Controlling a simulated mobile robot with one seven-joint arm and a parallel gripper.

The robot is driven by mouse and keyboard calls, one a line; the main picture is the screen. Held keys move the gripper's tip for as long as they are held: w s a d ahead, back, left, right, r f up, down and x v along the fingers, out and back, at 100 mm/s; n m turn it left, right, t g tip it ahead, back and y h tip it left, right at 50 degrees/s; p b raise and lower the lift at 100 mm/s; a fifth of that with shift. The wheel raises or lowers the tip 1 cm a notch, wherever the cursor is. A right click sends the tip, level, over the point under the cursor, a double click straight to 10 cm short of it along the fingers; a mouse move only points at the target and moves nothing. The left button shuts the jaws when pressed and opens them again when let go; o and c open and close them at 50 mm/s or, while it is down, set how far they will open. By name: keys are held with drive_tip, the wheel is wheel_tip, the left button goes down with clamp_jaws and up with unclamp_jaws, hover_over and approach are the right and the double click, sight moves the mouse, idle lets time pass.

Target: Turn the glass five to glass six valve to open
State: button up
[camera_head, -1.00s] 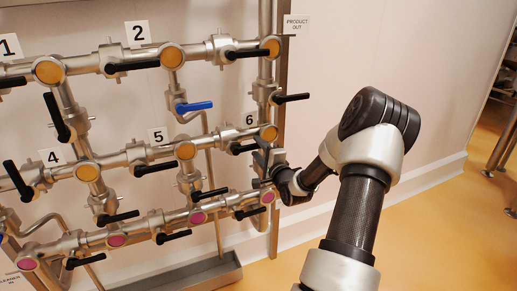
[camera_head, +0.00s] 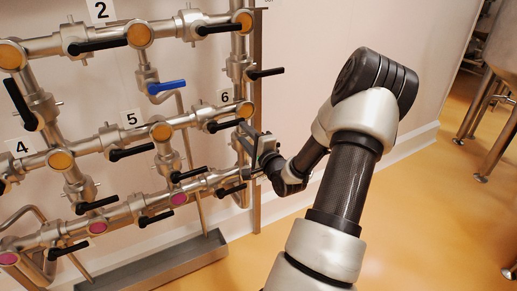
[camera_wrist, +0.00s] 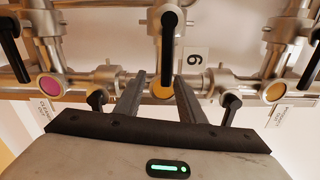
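Label 6 (camera_head: 225,97) is on the wall beside orange glass six (camera_head: 246,109), and label 5 (camera_head: 131,118) is by orange glass five (camera_head: 161,131). The glass five to glass six valve, with a black handle (camera_head: 226,125), sits on the pipe between them. Its handle lies roughly along the pipe. In the wrist view, which is turned sideways, the same handle (camera_wrist: 170,40) stands above glass six (camera_wrist: 162,90). My gripper (camera_head: 247,143) is just below glass six in the head view. In the wrist view my gripper (camera_wrist: 159,78) is open and empty, its fingers apart with glass six between them.
Other black-handled valves crowd the pipework, one (camera_head: 266,73) above glass six and one (camera_head: 230,190) below my gripper. A blue handle (camera_head: 166,87) is up to the left. A metal trough (camera_head: 160,265) lies below.

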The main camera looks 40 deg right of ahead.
drive_tip(key=v, duration=1)
drive_tip(key=shift+s, duration=0.2)
